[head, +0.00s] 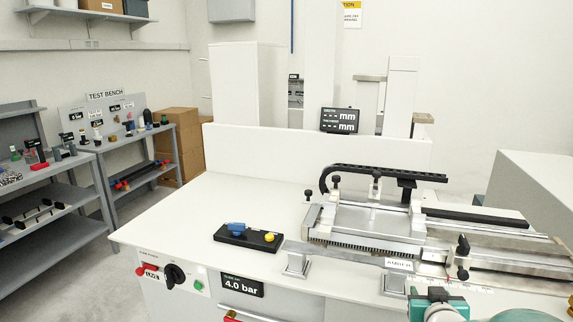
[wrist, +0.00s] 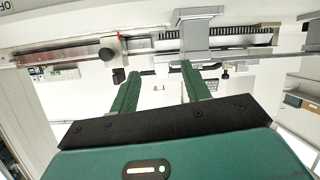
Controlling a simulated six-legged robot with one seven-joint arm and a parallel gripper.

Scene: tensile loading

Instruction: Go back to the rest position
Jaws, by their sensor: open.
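My gripper (wrist: 160,76) shows in the wrist view with its two green fingers spread apart and nothing between them. Its fingertips point toward the front edge of the bench machine. A grey metal bracket (wrist: 195,30) appears just beyond the right finger; I cannot tell whether they touch. In the head view, only teal parts of my arm show at the bottom right, and the fingers are out of sight. The machine's metal clamping carriage (head: 370,222) stands on the white bench (head: 190,215) to the left of and behind my arm.
A black control block (head: 248,237) with blue and yellow knobs sits on the bench. The front panel carries a black rotary switch (head: 174,275) and a 4.0 bar display (head: 242,285). A small mm display (head: 339,120) stands behind. Shelves (head: 150,150) hold parts at left. The bench's left part is clear.

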